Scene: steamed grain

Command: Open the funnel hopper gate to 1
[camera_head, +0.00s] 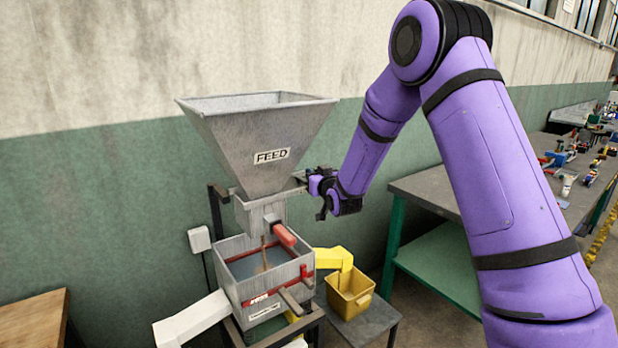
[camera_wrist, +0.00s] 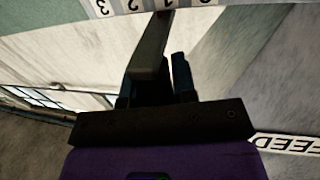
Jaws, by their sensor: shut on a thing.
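The grey funnel hopper (camera_head: 258,140), labelled FEED, stands above a box-shaped machine in the head view. My gripper (camera_head: 313,187) is at the right side of the hopper's neck. In the wrist view, my gripper (camera_wrist: 158,80) is shut on a grey gate handle (camera_wrist: 151,45), a flat bar running up between the dark fingers. A white number scale (camera_wrist: 120,8) crosses the top of that view, with 3 and 2 upside down at its left. A small red mark shows near the bar's far end. The gate's exact setting cannot be read.
A metal box (camera_head: 265,270) with a red-handled part (camera_head: 284,235) sits below the hopper. A yellow spout (camera_head: 333,258) leads to a yellow bin (camera_head: 350,292) at the right. A white chute (camera_head: 195,320) slopes left. A workbench (camera_head: 425,190) stands behind my arm, near the green-and-grey wall.

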